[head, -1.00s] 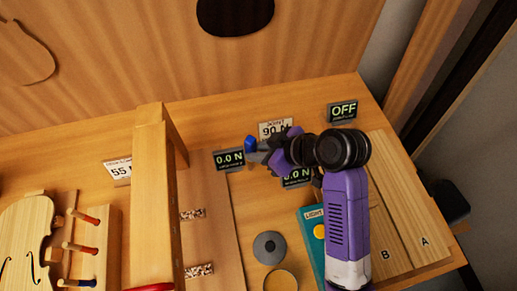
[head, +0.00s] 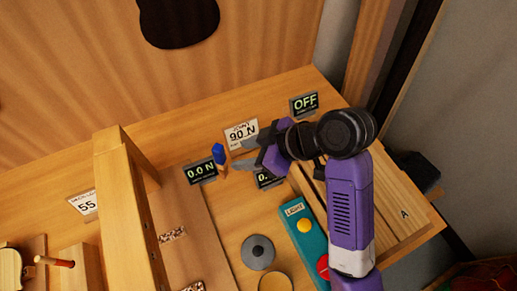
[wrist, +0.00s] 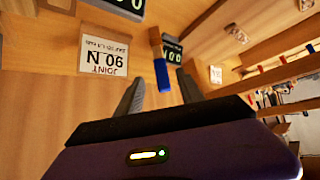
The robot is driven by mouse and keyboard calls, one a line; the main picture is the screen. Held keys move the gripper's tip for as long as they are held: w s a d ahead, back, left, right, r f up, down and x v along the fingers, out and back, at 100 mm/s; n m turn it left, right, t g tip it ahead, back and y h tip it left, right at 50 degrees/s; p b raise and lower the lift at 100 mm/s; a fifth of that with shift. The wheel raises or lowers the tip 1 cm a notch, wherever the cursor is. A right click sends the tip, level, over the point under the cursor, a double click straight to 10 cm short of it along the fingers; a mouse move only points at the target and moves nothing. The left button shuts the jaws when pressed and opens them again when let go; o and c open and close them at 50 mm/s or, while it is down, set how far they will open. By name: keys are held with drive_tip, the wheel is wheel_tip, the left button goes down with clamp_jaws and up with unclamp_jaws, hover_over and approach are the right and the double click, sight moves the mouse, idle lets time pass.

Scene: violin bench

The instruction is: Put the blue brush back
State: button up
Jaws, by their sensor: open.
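The blue brush (head: 219,157) has a blue end on top and a tan lower part. In the head view it looks upright beside the left 0.0 N display (head: 201,171). I cannot tell what its lower end rests on or in. My gripper (head: 243,152) is open and empty, its fingers pointing left toward the brush with a small gap. In the wrist view, the brush (wrist: 162,72) shows just beyond my open gripper (wrist: 160,92), lined up between the fingers but apart from them.
A 90 N card (head: 241,134) and an OFF display (head: 304,104) stand along the back. A second display (head: 268,179) is partly hidden below my gripper. A wooden beam (head: 125,190) rises at left. A teal LIGHT box (head: 303,232) and grey disc (head: 258,252) lie nearer.

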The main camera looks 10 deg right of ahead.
drive_tip(key=shift+v, duration=2.45)
drive_tip(key=shift+w, duration=0.1)
